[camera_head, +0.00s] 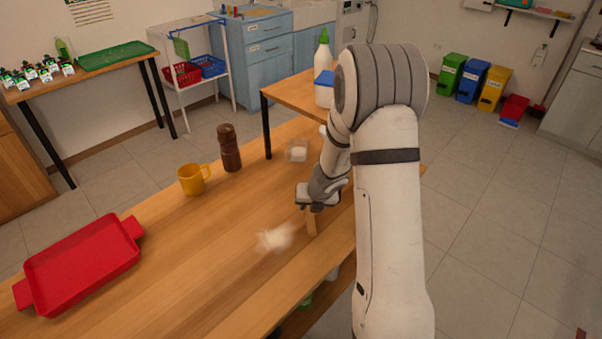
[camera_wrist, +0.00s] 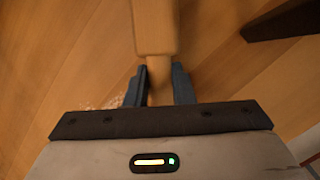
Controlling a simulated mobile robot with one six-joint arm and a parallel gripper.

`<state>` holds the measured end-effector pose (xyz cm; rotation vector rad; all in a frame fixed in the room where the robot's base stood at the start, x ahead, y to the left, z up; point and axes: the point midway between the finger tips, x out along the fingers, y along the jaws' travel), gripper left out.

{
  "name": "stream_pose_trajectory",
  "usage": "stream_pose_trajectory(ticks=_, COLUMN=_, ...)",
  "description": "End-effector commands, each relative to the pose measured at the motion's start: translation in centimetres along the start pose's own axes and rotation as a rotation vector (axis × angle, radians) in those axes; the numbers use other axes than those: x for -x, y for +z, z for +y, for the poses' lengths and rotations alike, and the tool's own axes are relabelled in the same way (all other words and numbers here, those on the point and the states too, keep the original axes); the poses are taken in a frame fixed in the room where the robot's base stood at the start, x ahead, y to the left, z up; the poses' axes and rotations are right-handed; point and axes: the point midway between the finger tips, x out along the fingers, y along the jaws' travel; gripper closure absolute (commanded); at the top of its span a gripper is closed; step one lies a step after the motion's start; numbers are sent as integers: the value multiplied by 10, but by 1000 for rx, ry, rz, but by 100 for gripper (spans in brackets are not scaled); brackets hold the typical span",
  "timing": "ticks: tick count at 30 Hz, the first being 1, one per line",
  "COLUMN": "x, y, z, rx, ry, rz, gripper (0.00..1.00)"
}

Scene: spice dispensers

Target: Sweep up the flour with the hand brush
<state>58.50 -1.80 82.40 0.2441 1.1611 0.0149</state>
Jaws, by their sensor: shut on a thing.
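The hand brush is a light wooden piece (camera_head: 311,222) just below my gripper (camera_head: 314,208) in the head view, over the wooden table. In the wrist view, my gripper's two fingers (camera_wrist: 160,72) are closed around its narrow handle (camera_wrist: 158,92), and its wider wooden part (camera_wrist: 155,28) extends toward the top of the picture. Its bristles do not show. The flour (camera_head: 276,237) is a pale patch on the tabletop, left of and slightly below the brush in the head view. Pale specks (camera_wrist: 104,103) show left of the fingers in the wrist view.
A red tray (camera_head: 80,265), a yellow mug (camera_head: 192,179), a dark brown mill (camera_head: 229,150) and a small clear container with white content (camera_head: 297,151) stand on the table (camera_head: 185,235). A dark shape (camera_wrist: 283,20) I cannot identify shows upper right in the wrist view.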

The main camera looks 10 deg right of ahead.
Motion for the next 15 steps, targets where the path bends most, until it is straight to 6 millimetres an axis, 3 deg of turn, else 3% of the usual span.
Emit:
stream_pose_trajectory(ticks=3, x=0, y=2, z=-7, rx=3, ry=1, rz=1, gripper=99)
stream_pose_trajectory(ticks=8, x=27, y=14, z=-1, rx=8, ry=-2, rz=-2, gripper=99)
stream_pose_trajectory(ticks=15, x=43, y=20, z=4, rx=7, ry=-1, rz=2, gripper=99)
